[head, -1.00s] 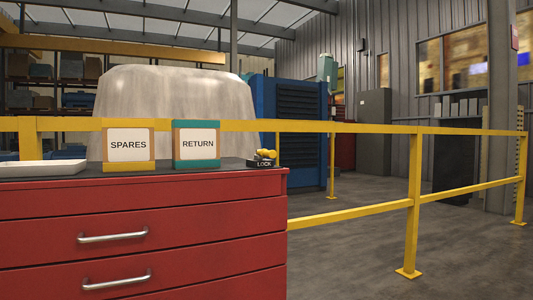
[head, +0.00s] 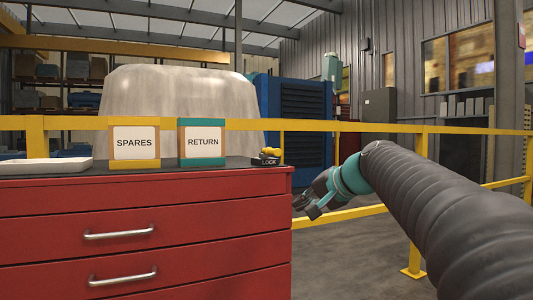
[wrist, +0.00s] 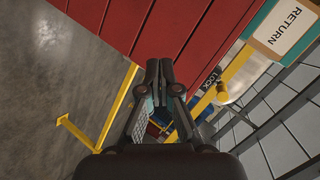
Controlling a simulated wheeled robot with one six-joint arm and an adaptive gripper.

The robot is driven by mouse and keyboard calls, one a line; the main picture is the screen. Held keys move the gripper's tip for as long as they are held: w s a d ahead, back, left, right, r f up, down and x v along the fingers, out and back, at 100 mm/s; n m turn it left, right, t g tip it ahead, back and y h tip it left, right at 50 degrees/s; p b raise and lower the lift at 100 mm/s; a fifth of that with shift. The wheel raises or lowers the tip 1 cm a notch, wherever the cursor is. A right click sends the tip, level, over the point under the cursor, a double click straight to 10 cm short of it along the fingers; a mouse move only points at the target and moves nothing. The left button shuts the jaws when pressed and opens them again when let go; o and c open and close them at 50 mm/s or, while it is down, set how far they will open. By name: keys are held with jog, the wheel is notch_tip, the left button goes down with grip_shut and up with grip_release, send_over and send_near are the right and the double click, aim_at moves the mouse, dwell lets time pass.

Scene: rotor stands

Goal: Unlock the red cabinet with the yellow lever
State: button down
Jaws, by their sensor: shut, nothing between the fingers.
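The red cabinet (head: 190,220) stands at the left in the head view, with drawer handles on its front. The yellow lever (head: 270,152) sits on a black block marked LOCK (head: 268,162) at the right end of the cabinet top. The lever also shows in the wrist view (wrist: 236,66), right of my fingers. My gripper (head: 306,208) is to the right of the cabinet's front right edge, lower than the lever and apart from it. In the wrist view its fingertips (wrist: 159,66) are together and empty, with the red drawer fronts beyond them.
A SPARES box (head: 134,143), a teal-framed RETURN box (head: 202,142) and a white tray (head: 45,165) stand on the cabinet top. A yellow railing (head: 350,127) runs behind the cabinet and to the right. Open grey floor (head: 345,260) lies right of the cabinet.

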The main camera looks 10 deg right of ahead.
aim_at(269, 153)
jog(key=w+d+r+m+t+y, duration=0.2)
jog(key=w+d+r, duration=0.6)
jog(key=w+r, duration=0.4)
jog(key=shift+w+d+t+y, duration=0.25)
jog(key=shift+t+y, duration=0.35)
jog(key=shift+t, duration=0.4)
jog(key=w+a+f+p, duration=0.1)
jog(key=w+a+p, duration=0.1)
jog(key=w+a, duration=0.5)
jog(key=shift+a, duration=1.05)
jog(key=shift+a+f+m, duration=0.1)
jog(key=shift+m, duration=0.2)
